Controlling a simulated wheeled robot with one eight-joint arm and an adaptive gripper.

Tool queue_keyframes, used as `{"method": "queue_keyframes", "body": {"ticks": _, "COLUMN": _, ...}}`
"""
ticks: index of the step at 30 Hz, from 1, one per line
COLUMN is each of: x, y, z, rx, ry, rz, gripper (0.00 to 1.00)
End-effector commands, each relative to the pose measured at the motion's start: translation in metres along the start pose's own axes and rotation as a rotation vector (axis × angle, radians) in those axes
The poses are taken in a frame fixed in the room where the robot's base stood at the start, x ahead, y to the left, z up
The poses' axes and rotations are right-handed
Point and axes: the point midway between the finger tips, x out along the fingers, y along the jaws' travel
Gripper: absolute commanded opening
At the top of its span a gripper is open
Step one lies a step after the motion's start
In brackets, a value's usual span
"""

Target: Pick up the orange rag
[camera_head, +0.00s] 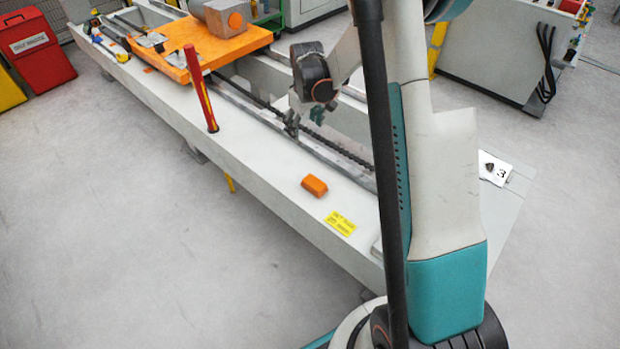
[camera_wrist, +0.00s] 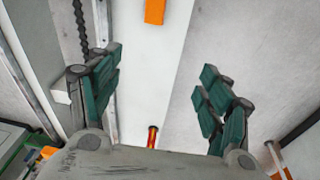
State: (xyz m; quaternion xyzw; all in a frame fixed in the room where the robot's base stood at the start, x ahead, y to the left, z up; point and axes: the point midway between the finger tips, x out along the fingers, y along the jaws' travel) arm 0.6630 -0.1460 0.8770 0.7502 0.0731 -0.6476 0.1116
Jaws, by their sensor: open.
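The orange rag (camera_head: 314,186) is a small folded block lying on the white beam top of the gantry (camera_head: 270,165), near a yellow label. In the wrist view the orange rag (camera_wrist: 155,11) shows at the top edge, partly cut off by the frame. My gripper (camera_head: 292,122) is above the beam, up and to the left of the rag in the head view, and apart from it. In the wrist view my gripper (camera_wrist: 160,90) has its green-padded fingers spread wide with nothing between them.
A red-handled tool (camera_head: 201,88) stands upright on the beam, left of my gripper. An orange platform (camera_head: 215,45) carries a grey block. A dark chain (camera_head: 340,148) runs along the beam. The yellow label (camera_head: 340,223) lies near the rag. A red bin (camera_head: 37,50) stands at far left.

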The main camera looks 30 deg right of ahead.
Motion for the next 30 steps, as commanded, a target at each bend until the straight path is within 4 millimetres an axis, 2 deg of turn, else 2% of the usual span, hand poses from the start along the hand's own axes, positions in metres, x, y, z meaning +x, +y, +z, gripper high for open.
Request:
{"method": "queue_keyframes", "body": {"ticks": 1, "x": 0.022, "y": 0.008, "z": -0.002, "rx": -0.006, "ry": -0.016, "rz": -0.007, "gripper": 0.72}}
{"method": "queue_keyframes", "body": {"ticks": 6, "x": 0.090, "y": 0.027, "z": 0.003, "rx": -0.039, "ry": -0.067, "rz": -0.034, "gripper": 0.72}}
{"method": "queue_keyframes", "body": {"ticks": 12, "x": 0.155, "y": 0.040, "z": 0.016, "rx": -0.070, "ry": -0.112, "rz": -0.062, "gripper": 0.72}}
{"method": "queue_keyframes", "body": {"ticks": 15, "x": 0.174, "y": 0.042, "z": 0.022, "rx": -0.080, "ry": -0.125, "rz": -0.072, "gripper": 0.72}}
{"method": "queue_keyframes", "body": {"ticks": 23, "x": 0.206, "y": 0.042, "z": 0.029, "rx": -0.088, "ry": -0.135, "rz": -0.080, "gripper": 0.72}}
{"method": "queue_keyframes", "body": {"ticks": 30, "x": 0.251, "y": 0.038, "z": 0.035, "rx": -0.087, "ry": -0.134, "rz": -0.079, "gripper": 0.72}}
